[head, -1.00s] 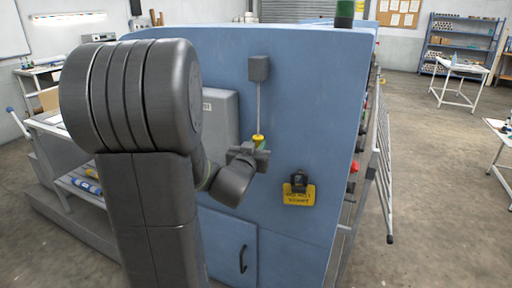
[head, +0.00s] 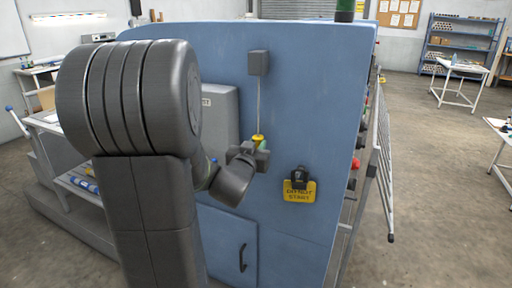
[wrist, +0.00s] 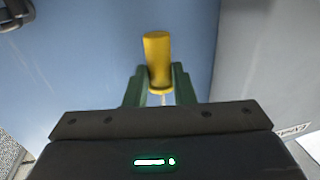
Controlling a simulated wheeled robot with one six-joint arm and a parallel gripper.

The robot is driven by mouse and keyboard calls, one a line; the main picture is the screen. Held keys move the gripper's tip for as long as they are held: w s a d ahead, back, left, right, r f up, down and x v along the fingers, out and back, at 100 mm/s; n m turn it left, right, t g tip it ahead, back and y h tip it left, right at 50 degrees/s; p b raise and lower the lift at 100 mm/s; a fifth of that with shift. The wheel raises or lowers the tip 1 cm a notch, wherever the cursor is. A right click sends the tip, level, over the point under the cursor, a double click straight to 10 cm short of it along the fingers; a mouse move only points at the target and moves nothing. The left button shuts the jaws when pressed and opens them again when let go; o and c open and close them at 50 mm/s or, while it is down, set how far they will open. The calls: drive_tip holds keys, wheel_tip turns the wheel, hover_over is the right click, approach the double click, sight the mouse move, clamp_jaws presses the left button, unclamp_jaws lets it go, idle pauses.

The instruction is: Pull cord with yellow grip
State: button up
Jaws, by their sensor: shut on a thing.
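The yellow grip (head: 257,138) hangs at the lower end of a thin cord (head: 259,100), which comes down from a small grey box (head: 258,62) on the blue press face. My gripper (head: 261,150) is at the grip, in front of the panel. In the wrist view, the yellow grip (wrist: 158,60) stands between the two green fingers (wrist: 159,84), which are shut on its end. The rest of the grip sticks out beyond the fingertips. A short piece of pale cord shows between the fingers.
A yellow "DO NOT START" sign (head: 299,190) with a black padlock (head: 299,175) hangs right of the grip. A grey cabinet (head: 220,120) is left of it. A door handle (head: 243,258) is below. A railing (head: 383,180) runs along the press's right side, with open floor beyond.

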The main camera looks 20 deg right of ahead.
drive_tip(key=shift+r, duration=0.35)
drive_tip(key=o, duration=1)
drive_tip(key=shift+o, duration=0.2)
drive_tip(key=v, duration=1.3)
drive_tip(key=shift+s+a, duration=0.25)
drive_tip(key=shift+a, duration=0.05)
